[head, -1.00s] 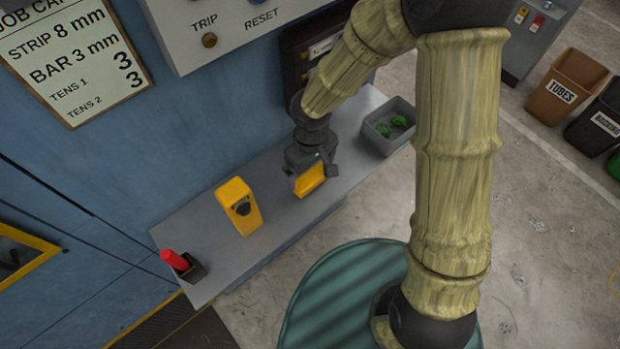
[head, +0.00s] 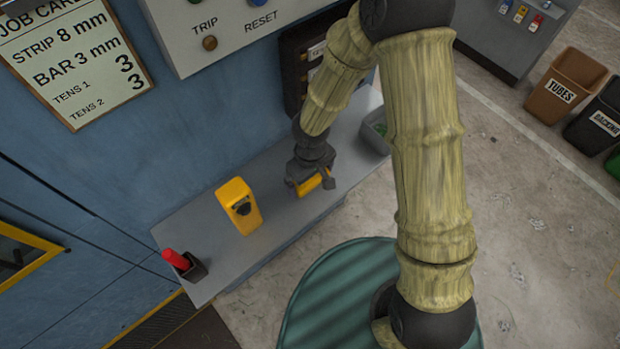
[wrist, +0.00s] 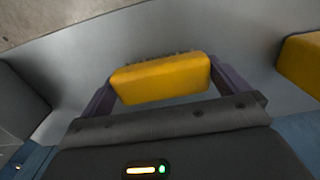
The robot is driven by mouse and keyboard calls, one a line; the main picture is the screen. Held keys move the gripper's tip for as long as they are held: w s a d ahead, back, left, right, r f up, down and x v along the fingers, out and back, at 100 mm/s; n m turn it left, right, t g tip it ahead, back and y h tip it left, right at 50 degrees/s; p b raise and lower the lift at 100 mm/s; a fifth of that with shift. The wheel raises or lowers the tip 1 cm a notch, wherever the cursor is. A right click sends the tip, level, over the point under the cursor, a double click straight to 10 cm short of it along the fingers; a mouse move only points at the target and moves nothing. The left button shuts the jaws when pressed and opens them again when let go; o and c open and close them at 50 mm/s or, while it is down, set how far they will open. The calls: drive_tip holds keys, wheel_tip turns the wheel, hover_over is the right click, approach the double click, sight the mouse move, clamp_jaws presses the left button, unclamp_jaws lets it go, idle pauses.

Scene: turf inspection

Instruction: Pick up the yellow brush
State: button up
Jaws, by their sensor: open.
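The yellow brush (head: 314,184) lies on the grey shelf and is partly covered by my gripper (head: 312,187) in the head view. In the wrist view, the brush (wrist: 160,78) sits between my two purple-grey fingers, with a dark bristle edge along its far side. My gripper is open, with one finger at each end of the brush. I cannot tell whether the fingers touch it.
A yellow case with a dark round part (head: 239,206) stands left of my gripper on the grey shelf (head: 208,235). A red-handled item (head: 174,259) sits in a small dark holder at the left end.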

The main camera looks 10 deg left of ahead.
drive_tip(key=c, duration=0.6)
drive_tip(key=shift+c, duration=0.2)
wheel_tip(320, 180, up, 10)
drive_tip(key=shift+r, duration=0.1)
idle(0.6)
drive_tip(key=shift+o, duration=1.3)
drive_tip(key=shift+c, duration=0.6)
